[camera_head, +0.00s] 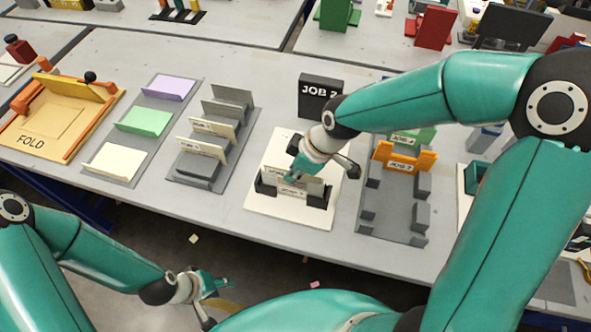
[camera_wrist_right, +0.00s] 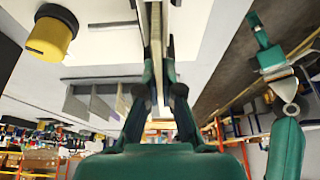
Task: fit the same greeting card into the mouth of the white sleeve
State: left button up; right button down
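The white sleeve (camera_head: 292,187) stands upright between black brackets on a white base in the head view. My right gripper (camera_head: 297,176) is right above and at it, hiding much of its upper part. In the right wrist view, my right gripper (camera_wrist_right: 159,92) is closed around thin, cream, edge-on card material, seemingly the greeting card (camera_wrist_right: 155,55). The card and sleeve overlap there, so I cannot tell how deep the card sits. My left gripper (camera_head: 219,300) is open and empty in front of the table's edge.
A black JOB 2 sign (camera_head: 320,92) stands behind the white base. A grey rack (camera_head: 392,215) with an orange JOB 2 piece (camera_head: 404,158) is to the right. A grey slotted stand (camera_head: 215,135), a tray of coloured cards (camera_head: 125,150) and the orange FOLD frame (camera_head: 60,115) are left.

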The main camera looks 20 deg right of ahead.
jog(key=shift+f+b, duration=0.55)
jog(key=shift+f, duration=0.05)
jog(key=c, duration=1.3)
grip_release()
jog(key=shift+r, duration=0.15)
jog(key=shift+r+p, duration=0.5)
jog(key=shift+p, duration=0.25)
jog(key=v, duration=1.2)
jog(key=shift+w, duration=0.1)
